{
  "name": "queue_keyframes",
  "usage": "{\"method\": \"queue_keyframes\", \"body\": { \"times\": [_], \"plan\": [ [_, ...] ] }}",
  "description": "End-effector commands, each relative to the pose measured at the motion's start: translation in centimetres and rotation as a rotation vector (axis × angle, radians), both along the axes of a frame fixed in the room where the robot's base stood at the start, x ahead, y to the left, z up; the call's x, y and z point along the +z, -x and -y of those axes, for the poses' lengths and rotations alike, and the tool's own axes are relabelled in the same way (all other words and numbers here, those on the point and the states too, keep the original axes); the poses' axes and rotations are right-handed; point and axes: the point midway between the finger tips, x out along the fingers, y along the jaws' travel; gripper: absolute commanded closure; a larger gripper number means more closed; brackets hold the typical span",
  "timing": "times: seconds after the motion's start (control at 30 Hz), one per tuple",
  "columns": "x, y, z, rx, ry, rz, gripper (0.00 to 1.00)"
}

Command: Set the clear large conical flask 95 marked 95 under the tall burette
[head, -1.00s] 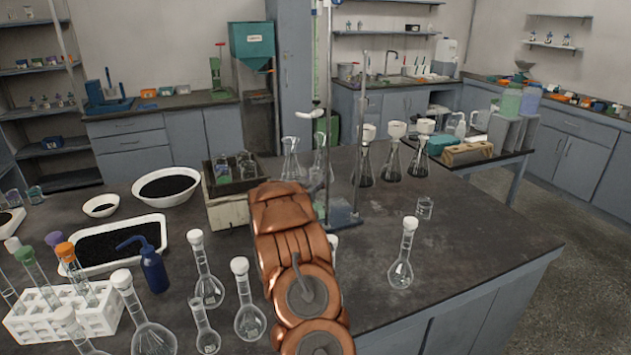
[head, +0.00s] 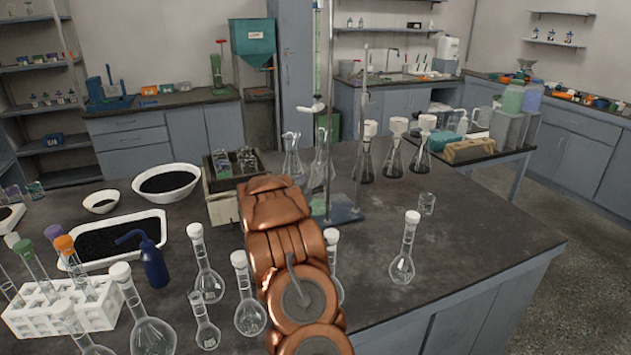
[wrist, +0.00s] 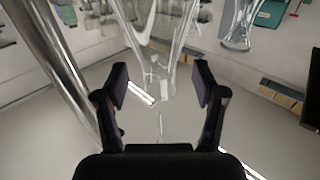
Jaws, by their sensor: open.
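Two clear conical flasks stand near the burette stand in the head view. One (head: 292,158) is at the left, and the other (head: 321,168) is behind the tall burette's lower end. I cannot read a 95 mark on either. The tall burette (head: 323,60) is upright, held by a white clamp (head: 312,108) over the stand's base (head: 345,213). My gripper (wrist: 162,80) shows in the wrist view with its two dark fingers apart. A clear flask (wrist: 158,45) lies in line between and beyond the fingers; contact cannot be told. In the head view my arm hides the gripper.
Dark-filled flasks with white funnels (head: 393,150) stand right of the stand. A stoppered volumetric flask (head: 403,255) and a small beaker (head: 427,203) are at the right of the bench (head: 470,260). Several volumetric flasks (head: 207,275) stand front left.

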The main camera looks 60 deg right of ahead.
Motion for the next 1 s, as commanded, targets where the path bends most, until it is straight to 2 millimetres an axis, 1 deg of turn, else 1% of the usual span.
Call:
{"method": "queue_keyframes", "body": {
  "times": [0.03,0.1,0.33,0.5,1.0],
  "plan": [
    [-0.2,-0.2,-0.9,0.004,0.0,0.001,0.3],
    [-0.2,-0.2,-1.8,0.004,0.0,0.003,0.3],
    [-0.2,0.4,-3.6,0.0,0.001,0.0,0.3],
    [-0.1,0.4,-4.1,0.001,0.002,0.002,0.3],
    [-0.1,0.4,-4.1,0.001,0.002,0.001,0.3]
  ]
}}
